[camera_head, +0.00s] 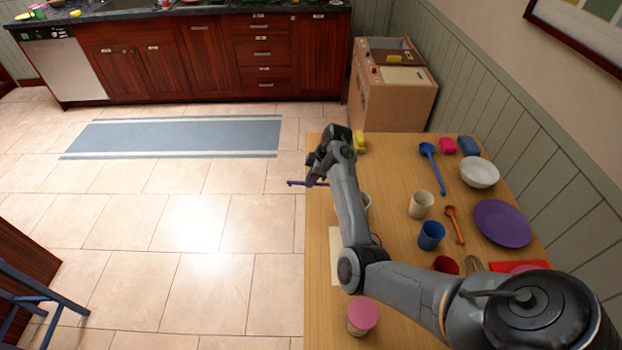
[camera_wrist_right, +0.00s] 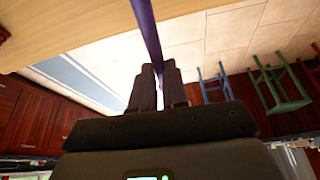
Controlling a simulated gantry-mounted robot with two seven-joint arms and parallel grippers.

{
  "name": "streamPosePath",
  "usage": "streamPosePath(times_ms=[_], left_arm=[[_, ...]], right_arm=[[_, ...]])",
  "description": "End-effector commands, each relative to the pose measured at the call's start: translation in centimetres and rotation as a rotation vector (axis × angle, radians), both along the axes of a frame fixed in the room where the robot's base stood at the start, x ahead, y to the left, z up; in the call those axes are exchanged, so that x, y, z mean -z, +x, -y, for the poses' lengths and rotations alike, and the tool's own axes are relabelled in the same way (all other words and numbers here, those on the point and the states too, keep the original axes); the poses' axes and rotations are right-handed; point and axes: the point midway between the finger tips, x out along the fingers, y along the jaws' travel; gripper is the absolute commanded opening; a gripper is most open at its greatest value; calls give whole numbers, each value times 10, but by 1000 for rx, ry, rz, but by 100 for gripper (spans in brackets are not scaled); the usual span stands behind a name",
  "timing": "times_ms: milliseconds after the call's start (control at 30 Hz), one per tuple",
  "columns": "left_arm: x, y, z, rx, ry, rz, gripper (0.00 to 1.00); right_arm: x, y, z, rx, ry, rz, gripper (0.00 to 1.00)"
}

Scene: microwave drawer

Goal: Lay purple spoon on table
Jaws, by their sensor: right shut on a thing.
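The purple spoon (camera_head: 296,183) is in my right gripper (camera_head: 318,170), at the left edge of the wooden table (camera_head: 390,140) in the head view. Its purple shaft sticks out to the left, over the floor side of the edge. In the right wrist view the purple shaft (camera_wrist_right: 147,28) runs from the top of the picture down between the two fingers of my right gripper (camera_wrist_right: 160,80), which is shut on it. My left gripper is not in view.
On the table stand a blue spoon (camera_head: 434,166), an orange spoon (camera_head: 454,224), a white bowl (camera_head: 479,172), a purple plate (camera_head: 502,223), a cream cup (camera_head: 421,204), a blue cup (camera_head: 431,235) and a pink-topped jar (camera_head: 363,315). A yellow thing (camera_head: 360,142) lies beside my gripper.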

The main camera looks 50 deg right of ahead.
Motion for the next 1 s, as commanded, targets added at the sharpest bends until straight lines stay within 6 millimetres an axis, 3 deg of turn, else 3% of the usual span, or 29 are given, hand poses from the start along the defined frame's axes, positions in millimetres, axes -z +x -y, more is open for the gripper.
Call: streamPosePath(times_ms=[433, 1000], left_arm=[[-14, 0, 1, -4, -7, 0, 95], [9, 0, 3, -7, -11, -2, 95]], right_arm=[[-4, 0, 0, 0, 3, 1, 0], [54, 0, 0, 1, 4, 1, 0]])
